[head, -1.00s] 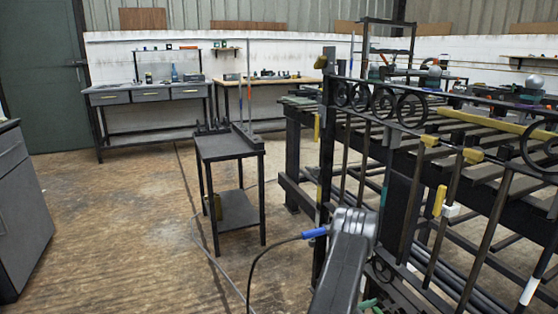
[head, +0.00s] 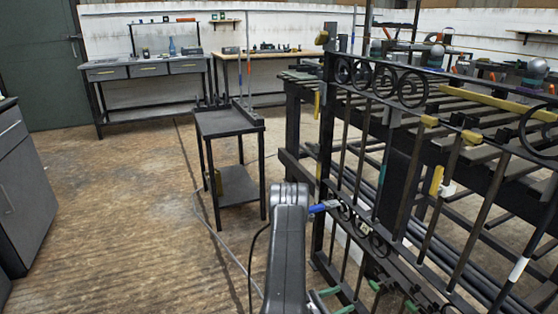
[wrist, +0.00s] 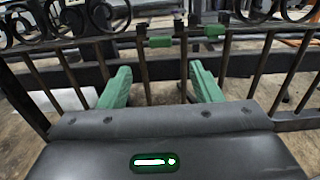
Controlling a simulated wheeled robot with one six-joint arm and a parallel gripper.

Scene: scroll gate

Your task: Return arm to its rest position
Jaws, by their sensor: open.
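My arm (head: 288,245) rises in the lower middle of the head view, left of the black scroll gate (head: 327,130). My gripper (wrist: 160,86) shows in the wrist view as two green fingers spread wide apart, with nothing held between them. The gate's upright bars (wrist: 147,75) stand just beyond the fingertips in that view. I cannot tell whether the fingers touch the gate. Green pieces sit on the gate's bars. A blue-sleeved piece (head: 323,206) shows close beside my arm, near the gate post.
A small dark cart (head: 224,122) stands ahead, left of the gate. A slatted table (head: 440,125) is behind the gate. A grey cabinet (head: 30,195) is at the left edge. A cable (head: 208,228) lies on the floor. The floor between cabinet and cart is clear.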

